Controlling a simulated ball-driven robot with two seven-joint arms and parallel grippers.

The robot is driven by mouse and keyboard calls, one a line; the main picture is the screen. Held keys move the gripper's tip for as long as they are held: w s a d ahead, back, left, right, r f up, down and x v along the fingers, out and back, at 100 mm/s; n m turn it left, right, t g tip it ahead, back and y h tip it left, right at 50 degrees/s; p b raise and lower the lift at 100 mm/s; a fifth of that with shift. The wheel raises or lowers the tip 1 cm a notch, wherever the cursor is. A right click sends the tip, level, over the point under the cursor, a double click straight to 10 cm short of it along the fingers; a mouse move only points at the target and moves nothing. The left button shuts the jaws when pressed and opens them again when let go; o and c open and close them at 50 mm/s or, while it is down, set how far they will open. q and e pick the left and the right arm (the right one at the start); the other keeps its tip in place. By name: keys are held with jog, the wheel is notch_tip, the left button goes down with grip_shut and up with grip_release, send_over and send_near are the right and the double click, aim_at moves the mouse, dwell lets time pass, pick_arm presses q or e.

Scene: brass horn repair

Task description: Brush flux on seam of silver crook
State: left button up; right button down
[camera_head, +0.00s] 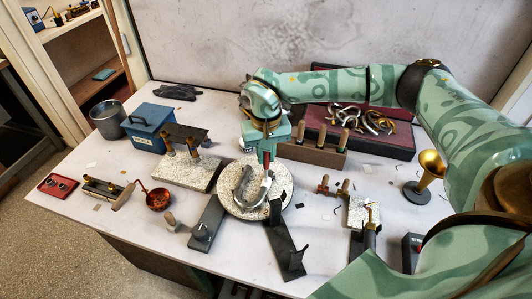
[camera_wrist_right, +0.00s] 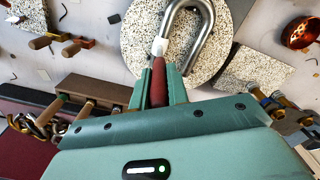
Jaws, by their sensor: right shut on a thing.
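The silver crook (camera_head: 243,190) is a U-shaped tube lying on a round speckled disc (camera_head: 231,206); it also shows at the top of the right wrist view (camera_wrist_right: 207,22). My right gripper (camera_head: 267,150) is shut on the red handle (camera_wrist_right: 158,82) of a brush, at the disc's far edge in the head view. The brush's pale ferrule (camera_wrist_right: 159,46) points toward one leg of the crook. Bristles and seam are not clear, and I cannot tell whether the brush touches the tube. My left gripper is not in view.
A blue box (camera_head: 148,128) and grey pot (camera_head: 108,119) are at the back left. A wooden tool rack (camera_head: 314,151) and a brass bell (camera_head: 430,167) stand to the right.

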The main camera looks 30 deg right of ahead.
dwell(0.3)
notch_tip(320, 180, up, 9)
jog(key=p, duration=0.8)
jog(key=shift+r+p, duration=0.15)
jog(key=shift+p, duration=0.15)
jog(key=shift+f, duration=0.25)
